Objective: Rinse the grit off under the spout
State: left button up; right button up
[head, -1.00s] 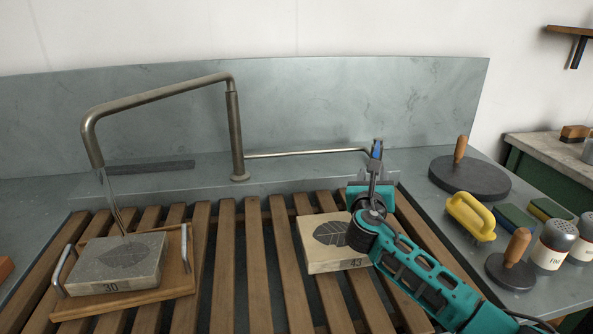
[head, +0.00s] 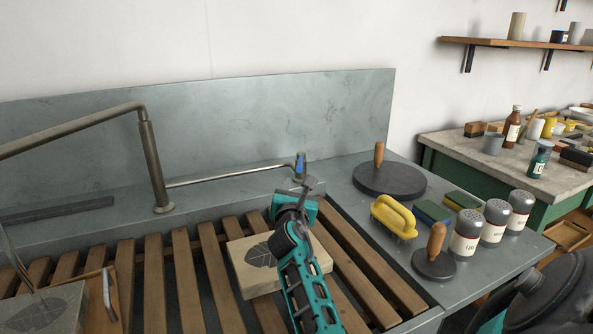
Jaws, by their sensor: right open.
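A grey stone block (head: 48,306) with a leaf drawing lies at the lower left, partly cut off by the picture's edge. A wooden tray (head: 121,309) with a metal handle shows beside the block. A valve with a blue lever (head: 300,163) stands at the end of the thin supply pipe. My right gripper (head: 308,187) is open just in front of the valve; whether it touches the lever is unclear. My left gripper is out of view.
A paler leaf-marked stone (head: 246,273) lies on the slatted rack (head: 186,283) below my right arm. To the right stand a dark disc (head: 390,181), a yellow-handled tool (head: 393,217), a smaller disc (head: 434,266) and several shakers (head: 466,234). A cluttered bench (head: 460,148) is behind.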

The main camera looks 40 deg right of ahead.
aim_at(299, 171)
jog(key=b+x, duration=0.2)
jog(key=x, duration=0.8)
jog(key=shift+w+d+b, duration=0.15)
jog(key=shift+d+b, duration=0.05)
jog(key=shift+b, duration=0.15)
grip_shut()
